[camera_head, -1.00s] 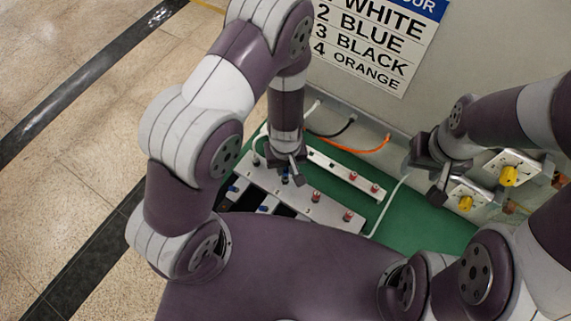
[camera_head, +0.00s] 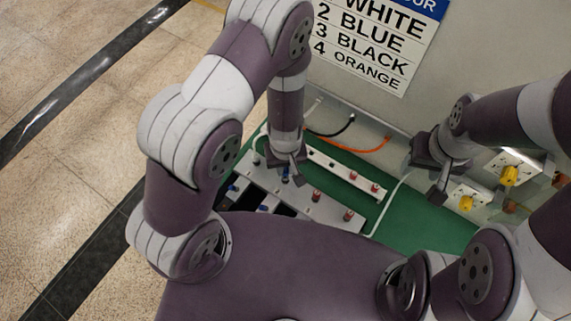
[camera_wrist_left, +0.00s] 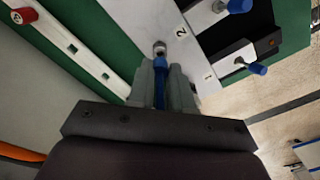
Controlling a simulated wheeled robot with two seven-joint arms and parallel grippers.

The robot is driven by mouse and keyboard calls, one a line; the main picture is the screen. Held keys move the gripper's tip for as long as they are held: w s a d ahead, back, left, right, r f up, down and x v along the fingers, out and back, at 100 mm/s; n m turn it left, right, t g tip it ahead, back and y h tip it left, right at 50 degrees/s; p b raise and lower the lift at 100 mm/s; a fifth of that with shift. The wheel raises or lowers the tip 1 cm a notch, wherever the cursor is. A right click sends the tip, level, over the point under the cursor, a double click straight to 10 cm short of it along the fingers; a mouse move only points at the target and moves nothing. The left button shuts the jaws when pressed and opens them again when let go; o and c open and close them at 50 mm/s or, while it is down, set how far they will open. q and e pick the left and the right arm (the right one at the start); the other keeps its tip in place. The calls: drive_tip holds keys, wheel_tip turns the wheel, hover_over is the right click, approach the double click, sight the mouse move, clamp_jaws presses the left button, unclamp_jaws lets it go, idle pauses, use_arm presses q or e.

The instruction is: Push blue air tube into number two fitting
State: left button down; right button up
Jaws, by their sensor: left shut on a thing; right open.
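My left gripper (camera_head: 287,176) is shut on the blue air tube (camera_wrist_left: 160,88), which shows between the fingers (camera_wrist_left: 161,84) in the left wrist view. The tube points at a silver fitting (camera_wrist_left: 159,47) on the white panel, beside the printed number 2 (camera_wrist_left: 181,32). The tube's tip looks to be at or very near the fitting's mouth; I cannot tell how far it is in. In the head view the arm and fingers hide most of this spot. My right gripper (camera_head: 430,178) is open and empty, to the right, above the green surface.
The panel (camera_head: 325,208) carries red and blue knobs. A white rail (camera_head: 345,172) with red fittings lies behind it. Black (camera_head: 342,130) and orange (camera_head: 365,150) tubes come from the wall behind. Yellow knobs (camera_head: 510,175) stand at the right. The green surface (camera_head: 425,228) is bare at front right.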

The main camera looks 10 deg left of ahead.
use_arm(q)
drive_tip(key=shift+f+b, duration=1.2)
drive_tip(key=shift+f, duration=0.15)
drive_tip(key=c, duration=1)
unclamp_jaws()
drive_tip(key=shift+o, duration=0.2)
wheel_tip(320, 180, up, 13)
drive_tip(key=p, duration=1)
drive_tip(key=shift+f, duration=0.1)
drive_tip(key=s+a+r+m+t+b, duration=0.1)
drive_tip(key=s+a+m+b, duration=0.2)
drive_tip(key=a+b, duration=0.6)
drive_tip(key=m+b, duration=0.1)
drive_tip(key=b, duration=0.6)
drive_tip(key=shift+r+m, duration=0.15)
drive_tip(key=shift+m, duration=0.25)
